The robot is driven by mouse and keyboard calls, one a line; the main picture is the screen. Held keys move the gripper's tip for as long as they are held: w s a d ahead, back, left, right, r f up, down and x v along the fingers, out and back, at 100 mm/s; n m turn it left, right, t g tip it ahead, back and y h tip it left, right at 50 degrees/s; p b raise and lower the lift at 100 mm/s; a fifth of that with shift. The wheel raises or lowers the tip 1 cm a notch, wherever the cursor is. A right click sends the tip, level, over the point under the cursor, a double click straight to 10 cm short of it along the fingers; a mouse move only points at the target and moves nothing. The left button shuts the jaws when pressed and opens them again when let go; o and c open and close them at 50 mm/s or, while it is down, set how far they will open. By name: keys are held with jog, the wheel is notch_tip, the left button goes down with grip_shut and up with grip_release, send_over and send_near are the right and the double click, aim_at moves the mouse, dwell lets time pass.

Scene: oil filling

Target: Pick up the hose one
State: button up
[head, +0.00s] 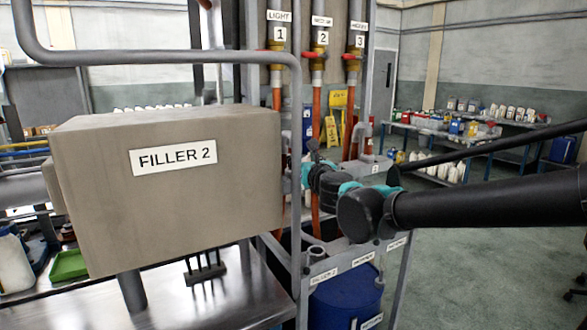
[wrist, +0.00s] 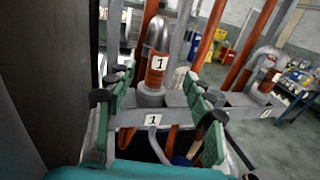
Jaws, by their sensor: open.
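Hose one (wrist: 156,76) stands upright in a grey holder in the wrist view. It has a grey hooked top, an orange section with a "1" label and a grey collar at the holder. My gripper (wrist: 158,84) is open, with its green-padded fingers on the left and right of hose one. I cannot tell whether either finger touches it. In the head view my gripper (head: 318,172) is in front of the rack, and it hides the hose's hooked top. An orange hose (head: 277,100) hangs below valve 1 there.
The holder bar (wrist: 128,118) carries a second hooked hose (wrist: 268,62) at the right. The FILLER 2 box (head: 165,205) and a grey frame post (head: 296,140) stand left of my gripper. A blue drum (head: 345,300) is below. Open floor (head: 460,270) lies to the right.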

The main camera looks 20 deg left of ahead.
aim_at(295, 153)
jog(key=x, duration=0.6)
jog(key=shift+f+x, duration=0.2)
jog(key=shift+x, duration=1.05)
jog(key=shift+f+x, duration=0.2)
jog(key=shift+x, duration=1.05)
jog(key=shift+c, duration=0.3)
grip_shut()
